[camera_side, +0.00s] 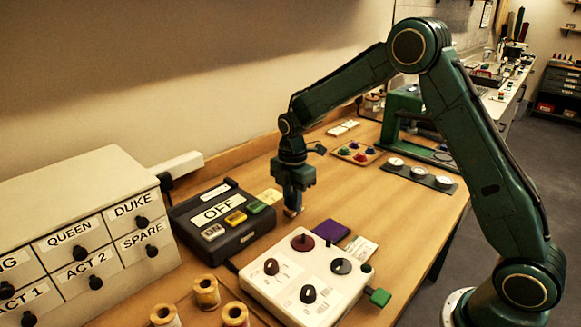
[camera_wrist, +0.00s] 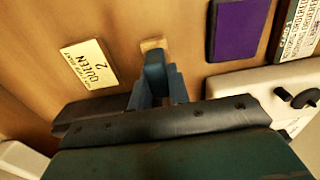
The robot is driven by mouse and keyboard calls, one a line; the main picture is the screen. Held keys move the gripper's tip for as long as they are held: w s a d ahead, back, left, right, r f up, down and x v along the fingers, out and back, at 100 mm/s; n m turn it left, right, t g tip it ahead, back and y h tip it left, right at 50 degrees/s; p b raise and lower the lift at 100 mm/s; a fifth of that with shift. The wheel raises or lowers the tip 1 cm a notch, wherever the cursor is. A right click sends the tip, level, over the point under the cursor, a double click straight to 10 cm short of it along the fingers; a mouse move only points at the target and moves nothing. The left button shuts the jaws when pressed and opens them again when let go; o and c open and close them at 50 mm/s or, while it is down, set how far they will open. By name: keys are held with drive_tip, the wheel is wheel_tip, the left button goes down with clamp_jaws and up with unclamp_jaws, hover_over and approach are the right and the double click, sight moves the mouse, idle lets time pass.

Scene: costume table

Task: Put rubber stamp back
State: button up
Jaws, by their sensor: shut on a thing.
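My gripper (camera_side: 293,206) points down over the wooden table, between the black OFF box and the purple pad. It is shut on a small pale wooden piece, which I take to be the rubber stamp (camera_side: 292,212). In the wrist view, the end of the stamp (camera_wrist: 153,44) shows just beyond my fingers (camera_wrist: 155,70); the fingers hide most of it. I cannot tell whether it touches the table. The purple pad (camera_side: 331,231) lies flat to its right, and the pad also shows in the wrist view (camera_wrist: 238,28).
Nearby are the OFF box (camera_side: 220,222), a white knob panel (camera_side: 300,285), a printed card (camera_side: 361,249), thread spools (camera_side: 207,291) and labelled drawers (camera_side: 75,240). Bare table lies right of the card.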

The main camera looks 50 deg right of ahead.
drive_tip(key=shift+f, duration=0.8)
drive_tip(key=shift+f, duration=0.15)
drive_tip(key=o, duration=0.8)
wheel_tip(320, 180, up, 12)
drive_tip(key=shift+f, duration=0.1)
drive_tip(key=shift+r, duration=0.25)
